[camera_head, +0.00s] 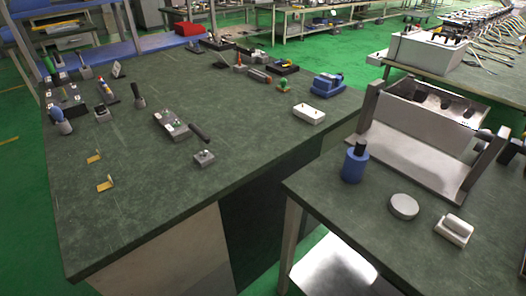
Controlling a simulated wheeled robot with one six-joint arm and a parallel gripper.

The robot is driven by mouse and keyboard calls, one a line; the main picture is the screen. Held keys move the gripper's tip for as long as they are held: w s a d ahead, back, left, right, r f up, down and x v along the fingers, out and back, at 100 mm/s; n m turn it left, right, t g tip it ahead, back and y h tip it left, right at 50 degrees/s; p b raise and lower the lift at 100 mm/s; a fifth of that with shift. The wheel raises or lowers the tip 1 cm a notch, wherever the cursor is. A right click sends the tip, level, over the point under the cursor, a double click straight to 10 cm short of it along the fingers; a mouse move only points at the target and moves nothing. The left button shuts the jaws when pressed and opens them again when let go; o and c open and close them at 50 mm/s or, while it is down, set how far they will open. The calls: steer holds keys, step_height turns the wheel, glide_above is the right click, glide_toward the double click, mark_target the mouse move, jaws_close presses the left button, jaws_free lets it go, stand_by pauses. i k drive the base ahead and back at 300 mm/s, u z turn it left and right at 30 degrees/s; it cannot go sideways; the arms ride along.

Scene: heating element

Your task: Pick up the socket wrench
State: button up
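I cannot tell for sure which object is the socket wrench; the tools on the large green-topped table (150,220) are small in this view. A dark, rod-like tool (199,133) lies between a grey panel box (171,125) and a small grey block (204,158). A black-handled tool (139,96) stands upright to the left of the panel box. A blue-handled tool (61,121) stands near the left edge of the table. My gripper is not in view.
A nearer table at right holds a blue bottle (354,165), a grey disc (404,206), a pale block (455,230) and a metal frame (420,150). A white box (309,114) and a blue device (328,85) sit on the large table. Its front part is clear.

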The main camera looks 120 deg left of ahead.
mark_target(202, 137)
steer(key=i, duration=0.4)
steer(key=u, duration=4)
steer(key=i, duration=0.5)
steer(key=u, duration=0.05)
